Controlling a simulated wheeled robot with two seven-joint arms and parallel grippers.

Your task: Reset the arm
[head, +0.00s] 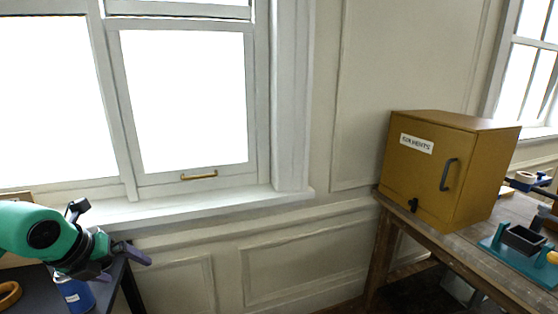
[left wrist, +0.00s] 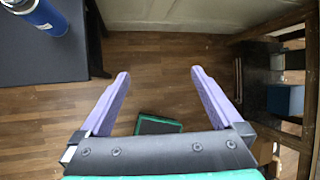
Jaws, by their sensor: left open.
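My left arm, green with a dark wrist, comes in from the left in the head view. My left gripper (head: 122,266) has purple fingers and hangs by the edge of the dark table. In the left wrist view my left gripper (left wrist: 160,73) is open, its two fingers wide apart with nothing between them. My right arm and gripper do not show in either view.
A blue can (head: 76,295) stands on the dark table (left wrist: 45,62), close to my left wrist. An ochre cabinet (head: 422,180) stands on a wooden workbench (head: 425,238) at the right. A teal stand (head: 515,262) sits beside it. The floor (left wrist: 160,50) between is open.

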